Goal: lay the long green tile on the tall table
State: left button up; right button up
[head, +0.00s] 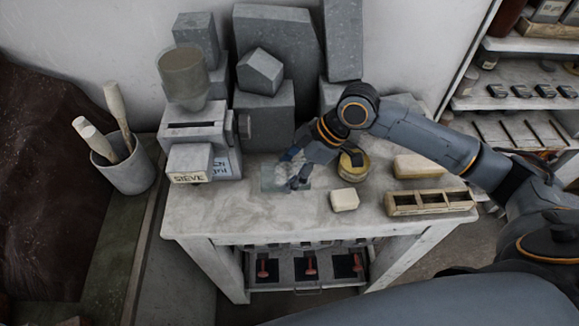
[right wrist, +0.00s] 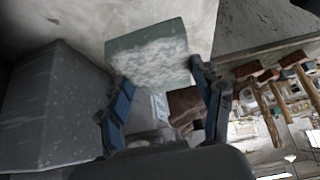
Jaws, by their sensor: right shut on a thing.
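The green tile (right wrist: 150,55) is a flat grey-green slab dusted with white in the right wrist view. In the head view it shows as a pale green patch (head: 269,181) at the middle of the table (head: 240,215), partly hidden by my gripper. My right gripper (head: 294,180) is shut on it; in the wrist view its blue fingers (right wrist: 160,76) stand at both sides of the tile's near end. I cannot tell whether the tile touches the tabletop or hangs just above it. My left gripper is out of view.
A grey sieve machine (head: 195,135) stands left of the tile, with grey stone blocks (head: 265,115) behind. Right of it are a yellow round tin (head: 354,166), a cream block (head: 344,200), another block (head: 419,166) and a divided tray (head: 430,203). The front-left tabletop is clear.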

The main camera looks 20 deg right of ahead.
jog(key=shift+w+f+b, duration=0.1)
jog(key=shift+f+b, duration=0.25)
jog(key=shift+f, duration=0.4)
jog(key=shift+f+b, duration=0.95)
jog(key=shift+f, duration=1.05)
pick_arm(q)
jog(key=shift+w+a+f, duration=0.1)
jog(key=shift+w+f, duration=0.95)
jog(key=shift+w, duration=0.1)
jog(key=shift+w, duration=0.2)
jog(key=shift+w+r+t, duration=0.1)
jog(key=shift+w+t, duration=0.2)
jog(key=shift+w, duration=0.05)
pick_arm(e)
jog(key=shift+r, duration=0.1)
jog(key=shift+p, duration=0.35)
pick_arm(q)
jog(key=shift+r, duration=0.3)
